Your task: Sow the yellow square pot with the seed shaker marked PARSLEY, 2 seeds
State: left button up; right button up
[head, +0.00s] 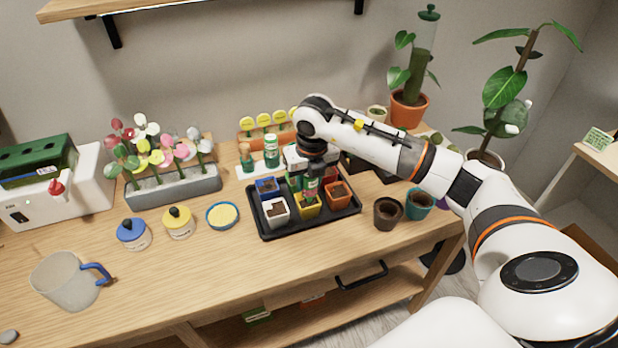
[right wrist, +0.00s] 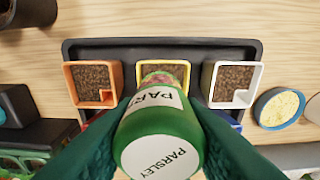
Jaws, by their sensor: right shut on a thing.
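The seed shaker marked PARSLEY (right wrist: 160,135) is green with white labels. My right gripper (head: 308,184) is shut on it, a finger on each side. In the right wrist view its labelled end faces the camera and its other end points at the yellow square pot (right wrist: 146,67), partly covering it. The yellow pot also shows in the head view (head: 309,211), in the front row of the black tray (head: 335,221), with dark soil in it. The shaker is over this pot; I cannot see any seeds on the soil. My left gripper is not in view.
An orange pot (head: 338,196) and a white pot (head: 276,215) flank the yellow one; a blue pot (head: 267,186) stands behind. A yellow-filled dish (head: 222,215) and two lidded jars stand left. Two round pots stand right of the tray. The table's front left is mostly clear.

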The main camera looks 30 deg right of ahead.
jog(key=shift+r+p, duration=2.05)
jog(key=shift+r, duration=1.45)
jog(key=shift+f, duration=0.15)
jog(key=shift+f+b, duration=2.4)
jog(key=shift+f, duration=0.45)
jog(key=shift+f+b, duration=0.55)
jog(key=shift+f, duration=0.05)
jog(key=shift+r, duration=0.1)
jog(key=shift+r+p, duration=2.2)
jog(key=shift+r, duration=1.3)
